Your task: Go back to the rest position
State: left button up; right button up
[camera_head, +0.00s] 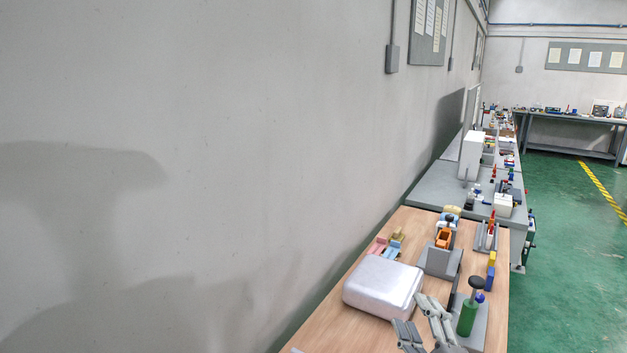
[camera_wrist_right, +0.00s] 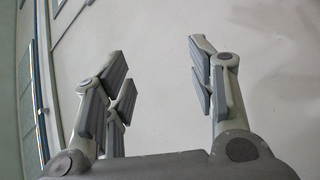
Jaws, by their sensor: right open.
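My right gripper (camera_head: 420,318) shows at the bottom of the head view, in front of the wooden workbench (camera_head: 335,322) and close to a silver-white box (camera_head: 381,284). In the right wrist view the gripper (camera_wrist_right: 157,80) has its fingers spread wide, with nothing between them. A pale, plain surface lies behind the fingers there. My left gripper is in neither view.
A green cylinder with a dark knob (camera_head: 467,317) stands right of my right gripper. Behind are an orange part (camera_head: 443,238) on a grey fixture and pink and blue blocks (camera_head: 388,249). A grey wall runs along the left; green floor (camera_head: 560,260) is open at right.

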jog(key=s+d+f+m+g+h, duration=0.3)
jog(key=s+f+m+g, duration=0.25)
jog(key=f, duration=0.45)
jog(key=s+a+f+m+g, duration=0.1)
jog(key=s+f+m+g, duration=0.3)
jog(key=s+f, duration=0.6)
jog(key=s+a+f+m+g, duration=0.1)
jog(key=s+f+m+g, duration=0.35)
jog(key=s, duration=0.95)
notch_tip(320, 180, down, 40)
jog(key=s+r+n+g+b, duration=0.1)
jog(key=n+g+b, duration=0.15)
jog(key=b, duration=0.95)
jog(key=s+d+f+b, duration=0.1)
jog(key=s+f+b, duration=0.2)
jog(key=s+f, duration=0.2)
jog(key=s+d+f+g+b, duration=0.1)
jog(key=s+f+b, duration=0.2)
jog(key=f, duration=0.9)
jog(key=s+d+f+b, duration=0.1)
jog(key=s+f+b, duration=0.3)
jog(key=s+f, duration=0.4)
jog(key=shift+s+d+f, duration=0.15)
jog(key=shift+s+d, duration=0.1)
jog(key=shift+s, duration=0.05)
jog(key=shift+g, duration=0.25)
